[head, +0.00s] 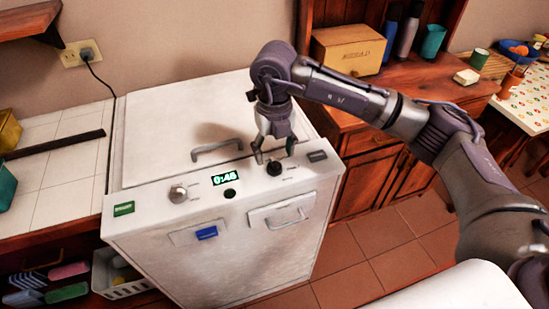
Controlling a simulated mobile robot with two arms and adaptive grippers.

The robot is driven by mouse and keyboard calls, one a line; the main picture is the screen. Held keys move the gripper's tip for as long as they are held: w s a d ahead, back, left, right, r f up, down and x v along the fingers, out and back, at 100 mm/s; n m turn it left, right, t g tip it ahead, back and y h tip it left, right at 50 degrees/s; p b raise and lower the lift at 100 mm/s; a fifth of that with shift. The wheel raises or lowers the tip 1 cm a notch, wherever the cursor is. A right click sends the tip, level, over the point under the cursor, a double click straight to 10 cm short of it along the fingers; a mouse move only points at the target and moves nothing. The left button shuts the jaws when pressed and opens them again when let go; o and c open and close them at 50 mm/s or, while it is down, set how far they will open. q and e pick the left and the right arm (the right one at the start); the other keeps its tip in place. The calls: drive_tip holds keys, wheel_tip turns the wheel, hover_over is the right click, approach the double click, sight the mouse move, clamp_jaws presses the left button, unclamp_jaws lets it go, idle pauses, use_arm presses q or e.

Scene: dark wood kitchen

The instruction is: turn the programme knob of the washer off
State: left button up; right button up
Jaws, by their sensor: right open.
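The white washer (160,245) stands in the middle, with controls along its sloped front panel. A silver knob (178,193) sits left of the lit green display (225,177), which reads 0:45. A black knob (274,169) sits on the right part of the panel. The labels are too small to read, so I cannot tell which is the programme knob. My right gripper (275,155) points down with its fingers open, one at each side above the black knob. Whether they touch it is unclear. My left gripper is out of view.
A small black button (230,193), a green switch (124,208) and a grey button (317,156) are also on the panel. A lid handle (217,148) rises behind it. A wooden cabinet (375,140) with a bread box (348,48) stands to the right.

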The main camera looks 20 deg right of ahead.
sight(274, 162)
wheel_tip(274, 162, up, 9)
drive_tip(key=shift+f, duration=0.2)
idle(0.5)
